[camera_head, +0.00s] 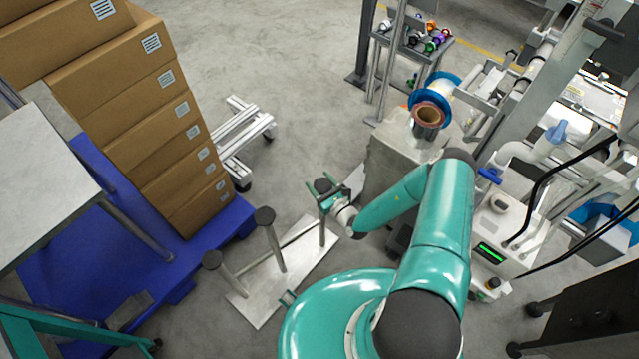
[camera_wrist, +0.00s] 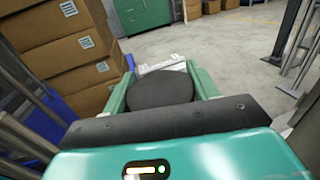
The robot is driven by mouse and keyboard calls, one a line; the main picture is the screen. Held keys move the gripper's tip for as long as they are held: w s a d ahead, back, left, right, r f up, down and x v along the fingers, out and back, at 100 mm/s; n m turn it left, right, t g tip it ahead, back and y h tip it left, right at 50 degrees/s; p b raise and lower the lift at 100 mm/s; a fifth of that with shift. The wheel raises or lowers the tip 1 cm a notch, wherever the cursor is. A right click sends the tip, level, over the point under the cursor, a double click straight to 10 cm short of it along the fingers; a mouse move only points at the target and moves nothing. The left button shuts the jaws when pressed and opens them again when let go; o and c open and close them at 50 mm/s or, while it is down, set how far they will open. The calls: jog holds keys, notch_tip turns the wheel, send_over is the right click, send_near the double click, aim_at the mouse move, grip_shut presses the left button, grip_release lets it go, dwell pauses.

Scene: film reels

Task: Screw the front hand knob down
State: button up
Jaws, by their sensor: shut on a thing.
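A dark round hand knob (camera_wrist: 160,91) fills the space between the two teal fingers of my gripper (camera_wrist: 162,95) in the wrist view. My gripper (camera_head: 326,193) is shut on this knob, which shows in the head view (camera_head: 322,185) on top of an upright post. The post rises from a pale flat base plate (camera_head: 262,308) on the floor. The knob's underside and thread are hidden.
Stacked cardboard boxes (camera_head: 150,130) stand on a blue pallet (camera_head: 75,265) at left. A machine with a blue-rimmed reel (camera_head: 430,103) stands at right behind my arm. A small rack (camera_head: 405,40) is at the back.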

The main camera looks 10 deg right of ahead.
jog(key=m+h, duration=0.2)
jog(key=h, duration=0.1)
jog(key=m+t+h, duration=0.1)
jog(key=h, duration=0.1)
jog(key=shift+d+m+h, duration=0.2)
jog(key=shift+m+h, duration=0.2)
jog(key=m+h, duration=0.1)
jog(key=h, duration=0.1)
jog(key=m+h, duration=0.2)
jog(key=h, duration=0.1)
jog(key=shift+d+m+h, duration=0.2)
jog(key=shift+m+h, duration=0.1)
jog(key=m+g+h, duration=0.1)
jog(key=h, duration=0.1)
jog(key=m+g+h, duration=0.3)
jog(key=m+h, duration=0.1)
jog(key=h, duration=0.1)
jog(key=shift+d+r, duration=0.2)
jog(key=shift+d, duration=0.2)
jog(key=o, duration=0.9)
jog(key=shift+g, duration=0.3)
jog(key=shift+o, duration=0.4)
jog(key=shift+s+f, duration=0.1)
jog(key=shift+s+a, duration=0.1)
